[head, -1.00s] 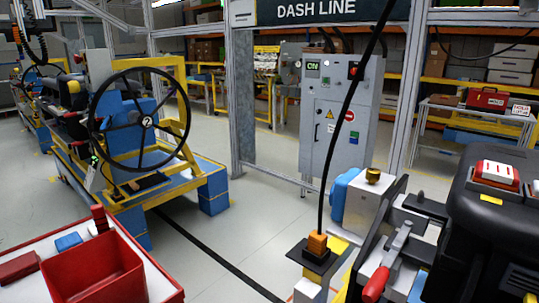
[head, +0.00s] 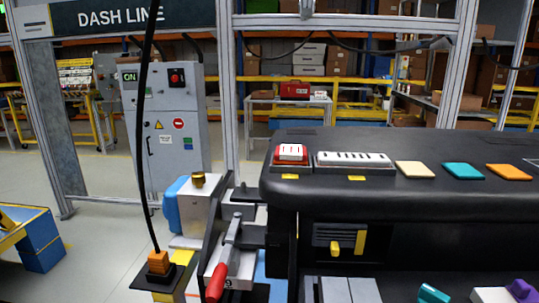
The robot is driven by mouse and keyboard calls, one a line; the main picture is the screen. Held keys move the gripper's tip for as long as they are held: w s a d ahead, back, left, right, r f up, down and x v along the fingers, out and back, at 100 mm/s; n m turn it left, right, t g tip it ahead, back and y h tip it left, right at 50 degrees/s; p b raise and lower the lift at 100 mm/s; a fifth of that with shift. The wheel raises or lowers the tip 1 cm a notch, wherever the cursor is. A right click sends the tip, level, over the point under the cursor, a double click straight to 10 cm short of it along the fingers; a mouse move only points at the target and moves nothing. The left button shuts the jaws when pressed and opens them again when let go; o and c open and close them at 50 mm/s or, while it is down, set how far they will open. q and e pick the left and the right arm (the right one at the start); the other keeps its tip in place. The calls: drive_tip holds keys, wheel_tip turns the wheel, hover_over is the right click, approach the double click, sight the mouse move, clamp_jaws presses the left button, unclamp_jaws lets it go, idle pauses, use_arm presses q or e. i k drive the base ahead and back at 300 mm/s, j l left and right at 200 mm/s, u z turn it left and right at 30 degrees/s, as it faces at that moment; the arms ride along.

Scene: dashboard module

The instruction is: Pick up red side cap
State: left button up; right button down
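No separate part that is clearly a red side cap shows in the head view. A red block with a white slotted top (head: 291,154) sits at the left end of the top of the black dashboard module (head: 400,205); I cannot tell whether it is the cap. Neither of my grippers is in view.
A white slotted piece (head: 352,160) and cream, teal and orange tiles lie along the dashboard top. A clamp with a red handle (head: 217,281) stands at its left. A grey control cabinet (head: 171,122) and a bench with a red toolbox (head: 294,90) are behind.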

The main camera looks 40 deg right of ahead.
sight(285, 154)
drive_tip(key=z, duration=1.7)
drive_tip(key=k+j+z, duration=0.2)
drive_tip(key=k, duration=0.3)
drive_tip(key=i+j, duration=0.1)
drive_tip(key=i, duration=0.4)
